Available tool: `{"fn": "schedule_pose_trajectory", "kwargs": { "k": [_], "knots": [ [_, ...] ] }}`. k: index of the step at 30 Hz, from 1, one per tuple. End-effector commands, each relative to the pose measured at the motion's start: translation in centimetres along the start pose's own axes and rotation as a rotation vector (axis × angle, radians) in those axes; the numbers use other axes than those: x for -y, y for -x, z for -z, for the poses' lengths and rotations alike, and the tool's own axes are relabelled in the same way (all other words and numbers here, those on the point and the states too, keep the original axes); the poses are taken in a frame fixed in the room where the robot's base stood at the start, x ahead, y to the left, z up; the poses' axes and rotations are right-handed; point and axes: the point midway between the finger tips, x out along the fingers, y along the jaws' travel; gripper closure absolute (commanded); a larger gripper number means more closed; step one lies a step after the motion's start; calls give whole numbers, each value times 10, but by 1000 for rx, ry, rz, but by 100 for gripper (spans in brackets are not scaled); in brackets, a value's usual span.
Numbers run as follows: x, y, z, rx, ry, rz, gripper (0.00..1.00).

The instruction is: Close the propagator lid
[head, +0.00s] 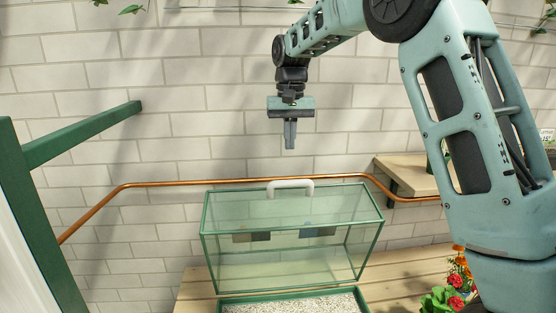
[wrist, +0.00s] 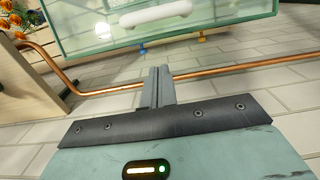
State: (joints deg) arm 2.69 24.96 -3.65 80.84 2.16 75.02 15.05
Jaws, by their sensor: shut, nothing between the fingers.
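The propagator lid (head: 285,272) is a clear box with green edges. It appears tilted back and open, behind a green tray (head: 226,299) of pale gravel. A white handle (head: 290,185) sits on the lid's upper edge, near the wall. In the wrist view the lid (wrist: 90,38) and its white handle (wrist: 156,14) show at the top. My gripper (head: 290,143) hangs above the handle, fingers down, shut and empty, apart from the lid. Its closed fingers also show in the wrist view (wrist: 158,76). The lid's hinge cannot be made out.
A copper pipe (head: 150,184) runs along the white brick wall behind the lid. A wooden shelf (head: 405,175) stands at the right. Red flowers (head: 456,303) stand at the lower right on the slatted bench (head: 410,280). A green beam (head: 85,135) juts out at the left.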

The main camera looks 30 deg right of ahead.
Motion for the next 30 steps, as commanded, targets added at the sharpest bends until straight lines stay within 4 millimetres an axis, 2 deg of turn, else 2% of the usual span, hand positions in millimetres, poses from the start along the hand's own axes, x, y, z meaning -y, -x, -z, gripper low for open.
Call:
{"fn": "schedule_pose_trajectory", "kwargs": {
  "k": [4,8,19,24,30],
  "knots": [
    [-5,-3,4,2,-15,-5,100],
    [-5,-20,4,3,-13,-5,100],
    [-5,-95,3,4,-13,-4,100],
    [-4,-85,-19,-1,-11,-3,100],
    [-4,-83,-33,-1,-12,-3,100]
  ]
}}
